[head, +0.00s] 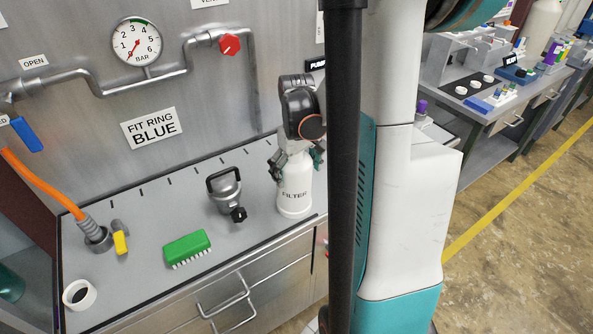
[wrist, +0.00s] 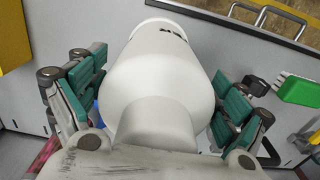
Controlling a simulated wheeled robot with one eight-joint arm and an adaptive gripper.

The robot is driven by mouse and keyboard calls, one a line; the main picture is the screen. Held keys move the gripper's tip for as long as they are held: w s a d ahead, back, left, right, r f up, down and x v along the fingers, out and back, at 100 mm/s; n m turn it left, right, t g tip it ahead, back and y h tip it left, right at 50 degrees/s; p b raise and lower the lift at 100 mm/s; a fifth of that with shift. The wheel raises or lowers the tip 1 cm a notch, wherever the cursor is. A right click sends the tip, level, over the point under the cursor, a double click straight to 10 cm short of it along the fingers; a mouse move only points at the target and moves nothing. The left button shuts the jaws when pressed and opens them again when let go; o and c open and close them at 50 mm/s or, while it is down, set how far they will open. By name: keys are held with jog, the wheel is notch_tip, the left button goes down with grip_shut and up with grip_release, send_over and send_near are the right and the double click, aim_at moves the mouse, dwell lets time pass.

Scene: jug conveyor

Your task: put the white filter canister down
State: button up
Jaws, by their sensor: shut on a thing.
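The white filter canister (head: 294,190), marked FILTER, is upright at the right end of the grey worktop (head: 150,262). Its base looks to be at the worktop surface, but I cannot tell whether it touches. My gripper (head: 296,158) comes from above and is shut on the upper part of the canister. In the wrist view the canister (wrist: 160,80) fills the middle, between the two green-padded fingers (wrist: 155,100). The canister's top is partly hidden by my gripper in the head view.
Left of the canister stand a grey device with a black handle (head: 225,190), a green brush (head: 187,249), a yellow-handled valve (head: 120,242) and a white ring (head: 79,294). A pipe with a gauge (head: 137,42) runs along the back wall. The worktop's front edge is close to the canister.

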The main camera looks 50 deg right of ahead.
jog(key=o, duration=1.2)
jog(key=shift+f, duration=0.1)
jog(key=shift+o, duration=0.2)
notch_tip(320, 180, up, 12)
jog(key=p, duration=0.2)
jog(key=shift+r+p, duration=0.2)
jog(key=shift+p, duration=0.2)
